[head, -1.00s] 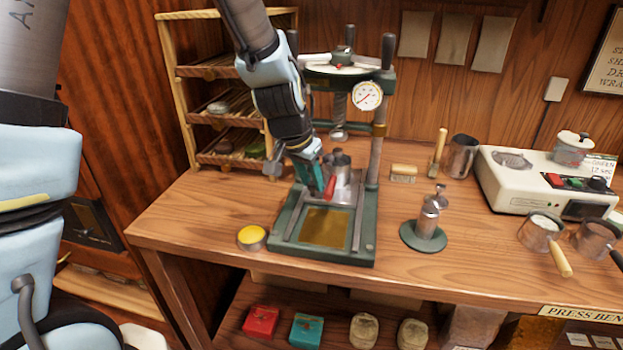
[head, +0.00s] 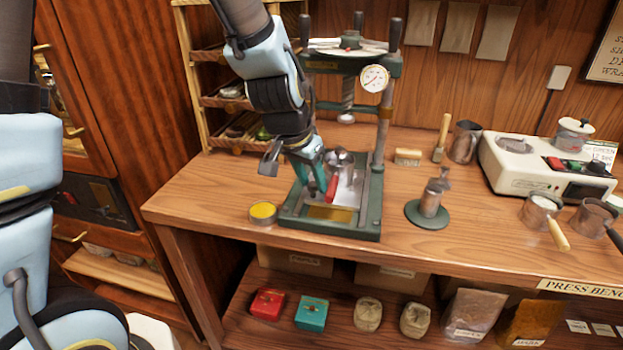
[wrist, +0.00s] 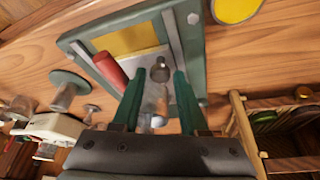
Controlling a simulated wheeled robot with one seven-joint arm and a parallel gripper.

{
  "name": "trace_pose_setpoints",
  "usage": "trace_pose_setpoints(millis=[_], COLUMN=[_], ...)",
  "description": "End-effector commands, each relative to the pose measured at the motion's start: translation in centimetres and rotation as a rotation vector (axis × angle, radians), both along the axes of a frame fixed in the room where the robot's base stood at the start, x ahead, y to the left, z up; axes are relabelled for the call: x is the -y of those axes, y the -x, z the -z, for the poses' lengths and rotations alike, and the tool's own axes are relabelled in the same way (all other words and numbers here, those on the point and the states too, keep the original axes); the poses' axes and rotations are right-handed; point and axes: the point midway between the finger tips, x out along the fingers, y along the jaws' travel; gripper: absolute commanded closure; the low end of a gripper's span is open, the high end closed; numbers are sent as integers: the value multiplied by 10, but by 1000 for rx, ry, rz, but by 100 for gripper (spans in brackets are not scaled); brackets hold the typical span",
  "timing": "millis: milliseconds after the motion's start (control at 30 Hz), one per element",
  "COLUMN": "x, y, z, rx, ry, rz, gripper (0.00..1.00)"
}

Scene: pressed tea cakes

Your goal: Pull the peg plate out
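The peg plate is a grey metal plate (head: 344,195) on the green press base (head: 300,222), with a steel cylinder (head: 340,160) and a red handle (head: 331,188) at it. It covers part of the brass-coloured bed (head: 330,212). My gripper (head: 318,178) reaches down over the plate from the left. In the wrist view, the gripper's green fingers (wrist: 158,72) stand on both sides of a steel knob and cylinder, with the red handle (wrist: 110,70) outside the left finger. Whether the fingers touch the metal between them is unclear.
The press posts (head: 382,110) and gauge (head: 375,79) rise behind the plate. A yellow-topped tin (head: 263,212) stands left of the base. A steel tamper on a green stand (head: 428,207) is to the right. A wooden rack (head: 205,100) stands behind my arm.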

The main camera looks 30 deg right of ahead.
Motion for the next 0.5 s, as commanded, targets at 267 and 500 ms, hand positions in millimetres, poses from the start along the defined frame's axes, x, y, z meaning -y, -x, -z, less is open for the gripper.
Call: trace_pose_setpoints(millis=[267,500], x=[-5,-20], y=[2,9], z=[-14,-54], rx=[2,4], ry=[2,5], rz=[0,-1], gripper=[57,57])
